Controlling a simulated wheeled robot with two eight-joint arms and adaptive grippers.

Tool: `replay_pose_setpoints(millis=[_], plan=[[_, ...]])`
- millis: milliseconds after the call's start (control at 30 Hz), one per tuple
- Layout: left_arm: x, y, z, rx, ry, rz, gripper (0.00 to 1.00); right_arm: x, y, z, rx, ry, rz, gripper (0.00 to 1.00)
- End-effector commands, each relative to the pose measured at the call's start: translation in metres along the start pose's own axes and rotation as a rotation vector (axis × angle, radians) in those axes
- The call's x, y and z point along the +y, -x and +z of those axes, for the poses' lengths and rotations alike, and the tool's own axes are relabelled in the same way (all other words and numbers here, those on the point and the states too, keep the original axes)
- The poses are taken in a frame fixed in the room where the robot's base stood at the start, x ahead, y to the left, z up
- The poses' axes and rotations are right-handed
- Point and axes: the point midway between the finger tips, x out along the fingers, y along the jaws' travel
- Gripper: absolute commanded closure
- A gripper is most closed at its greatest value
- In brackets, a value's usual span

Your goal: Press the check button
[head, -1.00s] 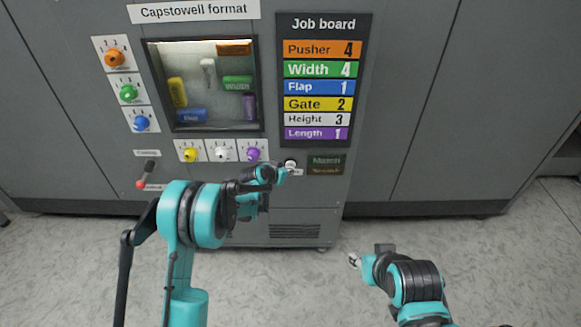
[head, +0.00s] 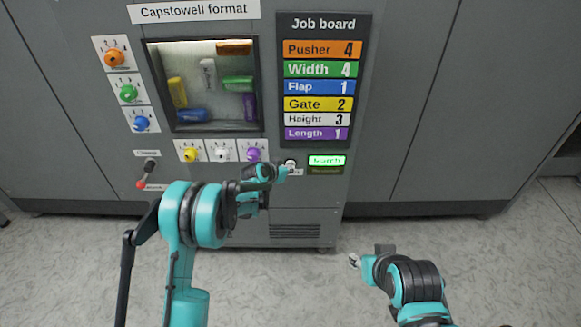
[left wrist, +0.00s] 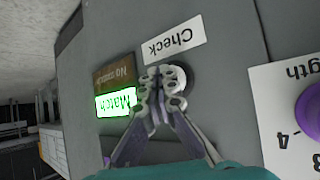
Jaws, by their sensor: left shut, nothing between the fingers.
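The check button (left wrist: 183,82) is a pale round button beside its "Check" label (left wrist: 173,40) in the left wrist view. My left gripper (left wrist: 162,76) is shut and empty, with its fingertips over the button and covering part of it. Whether they touch it I cannot tell for sure. In the head view the button (head: 290,163) shows just beyond my left gripper (head: 281,171). The "Match" lamp (head: 327,160) glows green and the "No match" lamp (head: 325,170) below it is dark. My right gripper (head: 355,261) is low over the floor, too small to read.
The job board (head: 325,80) lists Pusher 4, Width 4, Flap 1, Gate 2, Height 3, Length 1. Coloured knobs, such as the orange one (head: 115,57) and the purple one (head: 253,154), surround a window (head: 206,85).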

Motion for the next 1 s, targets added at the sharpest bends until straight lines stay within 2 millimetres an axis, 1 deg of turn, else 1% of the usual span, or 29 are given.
replay_pose_setpoints(millis=[367,733,1000], plan=[[0.000,0.000,0.000,0.001,0.000,0.000,1.00,0.000,0.000,0.000,0.000,0.000,0.000,0.60],[0.009,0.011,0.009,0.001,0.000,0.000,1.00,0.000,-0.003,0.002,0.000,0.000,0.000,0.60],[0.009,0.012,0.009,0.000,0.000,0.000,1.00,0.000,-0.003,0.002,0.000,0.000,0.000,0.60]])
